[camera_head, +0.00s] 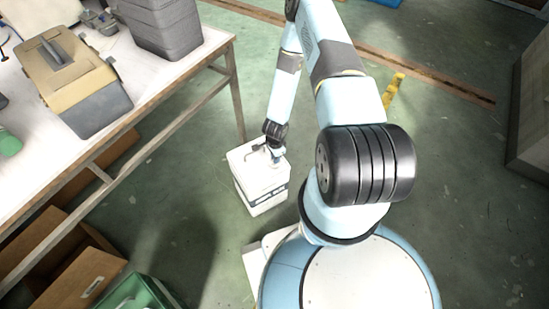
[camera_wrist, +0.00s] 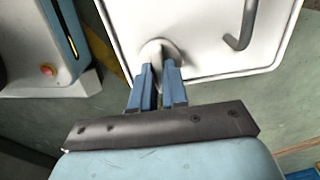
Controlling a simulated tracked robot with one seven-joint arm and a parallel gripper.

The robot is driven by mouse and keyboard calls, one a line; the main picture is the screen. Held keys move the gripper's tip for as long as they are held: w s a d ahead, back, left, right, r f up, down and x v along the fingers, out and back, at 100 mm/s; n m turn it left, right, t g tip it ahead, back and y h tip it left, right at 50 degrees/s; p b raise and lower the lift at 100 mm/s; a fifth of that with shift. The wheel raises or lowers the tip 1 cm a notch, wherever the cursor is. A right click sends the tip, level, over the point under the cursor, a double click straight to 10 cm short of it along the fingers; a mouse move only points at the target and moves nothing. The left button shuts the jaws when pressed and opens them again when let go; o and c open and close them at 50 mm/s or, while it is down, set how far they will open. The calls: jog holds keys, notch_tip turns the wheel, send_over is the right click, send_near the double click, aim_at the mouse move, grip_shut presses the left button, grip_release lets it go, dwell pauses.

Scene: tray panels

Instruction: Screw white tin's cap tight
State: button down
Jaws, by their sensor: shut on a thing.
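The white tin (camera_head: 262,184) stands upright on the green floor, right of the workbench, in the head view. Its flat white top (camera_wrist: 205,22) fills the upper part of the wrist view, with a bent handle (camera_wrist: 243,28) at the right. The cap (camera_wrist: 159,51) is round and pale, near the edge of the top. My gripper (camera_wrist: 159,70) is shut on the cap, with its two blue fingers at the cap's near side. In the head view my gripper (camera_head: 274,151) is small, over the tin's top. Whether the cap sits fully down cannot be told.
A workbench (camera_head: 185,75) at the left holds a tan-lidded toolbox (camera_head: 70,75) and a grey case (camera_head: 165,25). Cardboard boxes (camera_head: 75,262) and a green crate (camera_head: 135,293) are at lower left. A yellow object (camera_head: 394,88) is on the floor behind my arm.

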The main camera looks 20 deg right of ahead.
dwell(0.3)
jog(key=c, duration=1.1)
grip_release()
jog(key=shift+c, duration=0.2)
notch_tip(320, 180, up, 14)
jog(key=shift+f, duration=0.15)
jog(key=shift+w, duration=0.1)
